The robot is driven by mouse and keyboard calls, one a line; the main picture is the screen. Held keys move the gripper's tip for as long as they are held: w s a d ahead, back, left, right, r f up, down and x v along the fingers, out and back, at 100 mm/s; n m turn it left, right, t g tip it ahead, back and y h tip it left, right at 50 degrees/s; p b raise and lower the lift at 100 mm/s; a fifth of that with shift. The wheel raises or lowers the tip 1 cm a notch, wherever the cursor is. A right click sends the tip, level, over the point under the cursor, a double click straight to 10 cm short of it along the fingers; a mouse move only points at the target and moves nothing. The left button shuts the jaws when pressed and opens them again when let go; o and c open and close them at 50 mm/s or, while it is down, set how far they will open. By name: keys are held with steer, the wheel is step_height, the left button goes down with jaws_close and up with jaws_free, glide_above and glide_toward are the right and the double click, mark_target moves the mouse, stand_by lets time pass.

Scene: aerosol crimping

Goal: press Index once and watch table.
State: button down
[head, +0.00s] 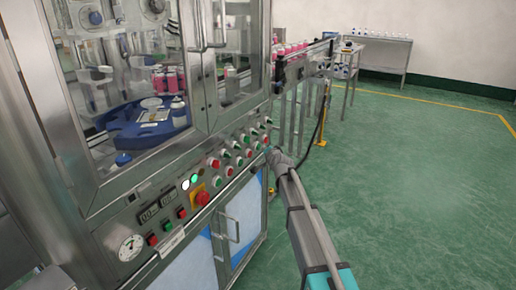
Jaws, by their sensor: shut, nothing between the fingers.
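A steel crimping machine has a sloping control panel (228,170) with several red and green buttons. Their labels are too small to read, so I cannot tell which button is Index. My gripper (269,153) is shut and empty at the right end of the panel, close to the buttons there. I cannot tell whether its tip touches a button.
A red emergency stop (203,198) on yellow, a lit white lamp (185,185), a lit green lamp (194,178) and a gauge (131,247) are on the panel's left part. A conveyor (305,62) with pink bottles leaves the machine. Green floor (420,170) at right is clear.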

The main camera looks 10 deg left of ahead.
steer(key=shift+s+d, duration=0.1)
steer(key=shift+d, duration=0.05)
steer(key=shift+s+d, duration=0.25)
steer(key=shift+d, duration=0.5)
steer(key=shift+s+d, duration=0.3)
steer(key=shift+d, duration=0.4)
steer(key=shift+s+d, duration=0.25)
steer(key=shift+d, duration=0.5)
steer(key=s+d+f+n+g+h, duration=0.2)
steer(key=s+d+f+g, duration=0.3)
steer(key=s+d, duration=0.65)
steer(key=s+d+f+n+g+h, duration=0.2)
steer(key=s+d+f+g+h, duration=0.25)
steer(key=s, duration=1.15)
steer(key=s+d+f+n+g, duration=0.2)
steer(key=s+d+f+g, duration=0.3)
steer(key=s+d, duration=0.7)
step_height(320, 180, up, 28)
steer(key=a+p, duration=0.2)
steer(key=p, duration=2.5)
steer(key=shift+s+a+f+t, duration=0.25)
steer(key=shift+s+a+t, duration=0.1)
steer(key=shift+s+a, duration=0.05)
